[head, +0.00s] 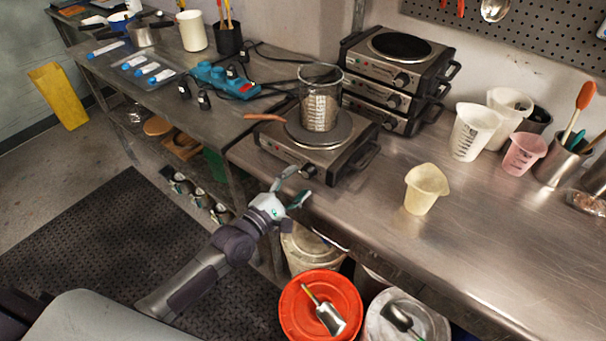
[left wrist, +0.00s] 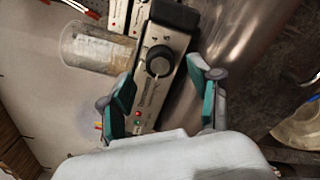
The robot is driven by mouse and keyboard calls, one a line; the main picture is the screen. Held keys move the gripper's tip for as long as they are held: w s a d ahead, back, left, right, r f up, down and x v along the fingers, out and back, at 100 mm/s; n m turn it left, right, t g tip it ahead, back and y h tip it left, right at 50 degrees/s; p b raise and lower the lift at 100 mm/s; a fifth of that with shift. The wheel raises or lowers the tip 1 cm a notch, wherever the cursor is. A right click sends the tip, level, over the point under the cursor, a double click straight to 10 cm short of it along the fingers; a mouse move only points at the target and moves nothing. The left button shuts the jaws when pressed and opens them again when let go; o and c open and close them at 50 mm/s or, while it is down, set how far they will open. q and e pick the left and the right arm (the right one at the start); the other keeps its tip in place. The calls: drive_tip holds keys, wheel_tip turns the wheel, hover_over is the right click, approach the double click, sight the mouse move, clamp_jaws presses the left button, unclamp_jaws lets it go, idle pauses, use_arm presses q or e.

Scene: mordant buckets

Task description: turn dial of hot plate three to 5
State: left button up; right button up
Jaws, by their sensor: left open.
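A single hot plate (head: 355,150) stands at the bench's front edge with a steel-coloured front panel. Its dial (head: 308,170) is partly beside my left gripper (head: 293,188), which is open just in front of the panel. In the left wrist view the black round dial (left wrist: 159,62) lies ahead between the two spread fingers of the gripper (left wrist: 162,85), apart from both. Red and green lights show low on the panel (left wrist: 148,95). Several stacked hot plates (head: 400,75) stand behind. No number label is readable, so I cannot tell which is three. The dial's setting is unreadable.
A glass beaker (head: 320,98) stands on the near hot plate's round top. A yellowish cup (head: 425,188) and white beakers (head: 474,130) stand to the right. Buckets, including an orange-lidded one (head: 295,308), sit below the bench edge.

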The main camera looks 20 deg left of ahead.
sight(305, 175)
use_arm(q)
drive_tip(key=shift+x, duration=1.55)
drive_tip(key=c, duration=1.1)
drive_tip(key=shift+c, duration=0.2)
